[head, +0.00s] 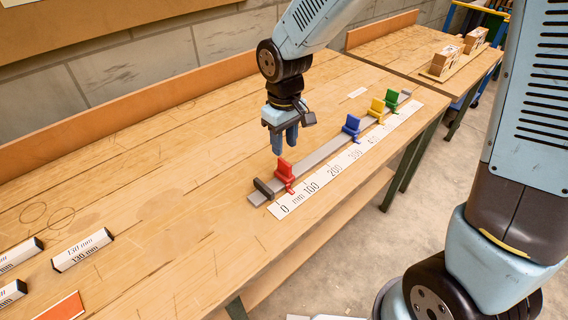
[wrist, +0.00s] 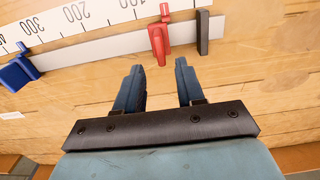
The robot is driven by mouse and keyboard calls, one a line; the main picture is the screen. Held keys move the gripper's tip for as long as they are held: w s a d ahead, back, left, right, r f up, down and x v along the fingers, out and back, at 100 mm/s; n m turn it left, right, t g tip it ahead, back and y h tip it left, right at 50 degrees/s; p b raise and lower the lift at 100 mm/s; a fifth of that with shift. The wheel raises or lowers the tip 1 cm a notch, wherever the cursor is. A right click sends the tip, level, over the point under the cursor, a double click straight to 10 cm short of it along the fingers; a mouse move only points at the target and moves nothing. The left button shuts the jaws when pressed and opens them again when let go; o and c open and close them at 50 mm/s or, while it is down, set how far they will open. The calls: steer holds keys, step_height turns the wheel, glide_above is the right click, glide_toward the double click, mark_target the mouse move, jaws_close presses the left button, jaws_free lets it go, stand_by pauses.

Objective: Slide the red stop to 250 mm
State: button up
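The red stop (head: 285,173) sits on a grey rail (head: 322,148) near its zero end, level with a mark between 0 and 100 on the white mm scale (head: 345,163). It also shows in the wrist view (wrist: 159,41), its handle lying between the fingertips in the picture. My gripper (head: 284,151) is open and empty, fingers pointing down, close above or just behind the red stop. In the wrist view its fingers (wrist: 160,68) are apart; contact with the stop is not visible.
A dark end block (head: 263,188) closes the rail beside the red stop. Blue (head: 351,127), yellow (head: 377,109) and green (head: 391,100) stops sit farther along the rail. Between red and blue the rail is free. Labelled bars (head: 83,249) lie at the bench's near left.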

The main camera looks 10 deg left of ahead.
mark_target(285, 161)
step_height(285, 161, down, 8)
steer(key=shift+f, duration=0.2)
stand_by(0.3)
jaws_close()
stand_by(0.4)
